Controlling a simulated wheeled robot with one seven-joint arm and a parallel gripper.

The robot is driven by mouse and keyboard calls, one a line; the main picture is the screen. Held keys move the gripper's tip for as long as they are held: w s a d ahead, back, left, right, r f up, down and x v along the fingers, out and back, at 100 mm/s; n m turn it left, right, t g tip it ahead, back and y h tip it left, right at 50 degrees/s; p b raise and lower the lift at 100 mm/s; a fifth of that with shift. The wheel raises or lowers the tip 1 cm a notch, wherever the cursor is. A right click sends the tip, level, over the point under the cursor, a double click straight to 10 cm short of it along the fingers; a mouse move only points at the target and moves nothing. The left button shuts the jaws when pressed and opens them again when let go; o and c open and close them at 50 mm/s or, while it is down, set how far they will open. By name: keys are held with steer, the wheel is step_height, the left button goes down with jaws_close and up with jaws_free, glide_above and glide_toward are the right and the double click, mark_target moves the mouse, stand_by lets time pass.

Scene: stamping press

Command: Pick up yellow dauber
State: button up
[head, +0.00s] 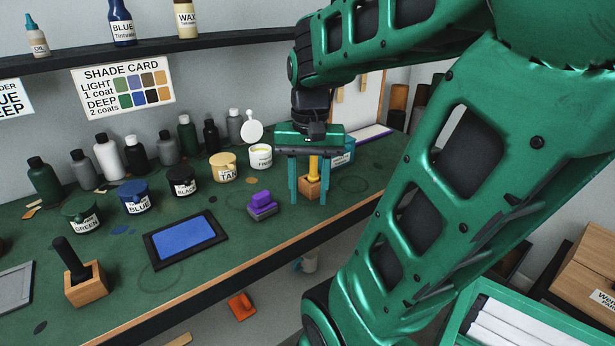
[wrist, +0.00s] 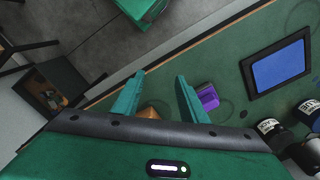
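The yellow dauber (head: 313,166) stands upright in a small wooden block (head: 311,189) near the front edge of the green bench. My gripper (head: 308,197) points down over it, with its teal fingers open and apart. In the head view the fingers hang on either side of the dauber and block; I cannot tell whether either finger touches. In the wrist view my gripper (wrist: 160,76) is open, and part of the wooden block (wrist: 149,112) shows low between the fingers. The dauber's yellow handle is not clear there.
A purple-topped block (head: 262,203) lies just left of my gripper. A white tub (head: 260,157) and a tan tub (head: 223,168) stand behind. A blue pad (head: 187,238) and another wooden block with a black dauber (head: 86,290) are further left. A teal box (head: 343,153) stands behind right.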

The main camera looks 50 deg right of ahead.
mark_target(313, 162)
steer(key=w+d+r+m, duration=0.2)
steer(key=w+d+m, duration=0.1)
steer(key=d, duration=0.1)
steer(key=w+d+r+m, duration=0.2)
steer(key=d+r+m, duration=0.1)
steer(key=d, duration=0.1)
steer(key=w+d+r+m, duration=0.3)
steer(key=d+m, duration=0.1)
steer(key=d, duration=0.1)
steer(key=shift+w+r, duration=0.15)
steer(key=shift+w, duration=0.15)
steer(key=shift+f, duration=0.3)
step_height(313, 162, down, 10)
steer(key=shift+r, duration=0.1)
jaws_close()
